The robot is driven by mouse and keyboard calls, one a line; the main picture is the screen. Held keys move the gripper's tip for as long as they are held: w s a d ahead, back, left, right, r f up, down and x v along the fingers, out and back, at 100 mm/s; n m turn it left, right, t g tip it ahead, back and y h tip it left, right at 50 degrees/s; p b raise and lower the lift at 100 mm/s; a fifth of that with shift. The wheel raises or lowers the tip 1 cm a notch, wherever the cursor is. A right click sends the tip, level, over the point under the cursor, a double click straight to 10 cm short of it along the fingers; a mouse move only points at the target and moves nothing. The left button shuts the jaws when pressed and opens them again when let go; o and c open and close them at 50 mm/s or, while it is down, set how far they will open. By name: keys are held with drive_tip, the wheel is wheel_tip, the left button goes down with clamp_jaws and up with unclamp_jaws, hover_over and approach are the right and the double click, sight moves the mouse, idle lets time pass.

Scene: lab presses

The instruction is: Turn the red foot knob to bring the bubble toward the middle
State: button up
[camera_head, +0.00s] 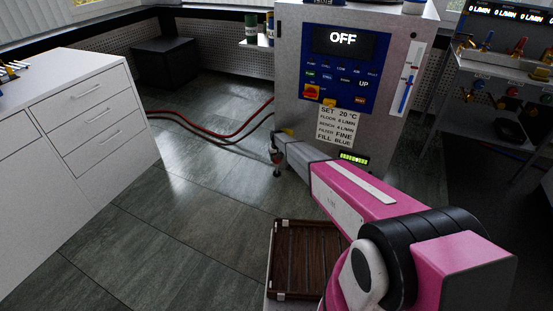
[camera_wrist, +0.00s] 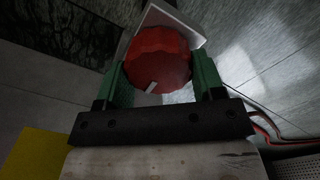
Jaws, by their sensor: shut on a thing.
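The red foot knob (camera_wrist: 158,58) is faceted and shows in the wrist view between the two green fingers of my gripper (camera_wrist: 159,74). The fingers press on its opposite sides, and a short white mark shows at its lower edge. In the head view my pink and grey arm reaches to the cabinet's lower left corner, where the knob is too small to tell apart. A small lit yellow-green level window (camera_head: 354,159) sits low on the cabinet front, partly close behind my arm. Its bubble position is too small to read.
The grey cabinet (camera_head: 290,85) has a screen reading OFF and a settings label. Red hoses (camera_head: 215,137) run along the floor to its left. A white drawer unit (camera_head: 95,125) stands at left, a brown slatted tray (camera_head: 307,262) below my arm. Open floor lies between.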

drive_tip(key=shift+m, duration=0.4)
drive_tip(key=o, duration=0.9)
wheel_tip(320, 180, up, 11)
drive_tip(key=shift+f, duration=0.1)
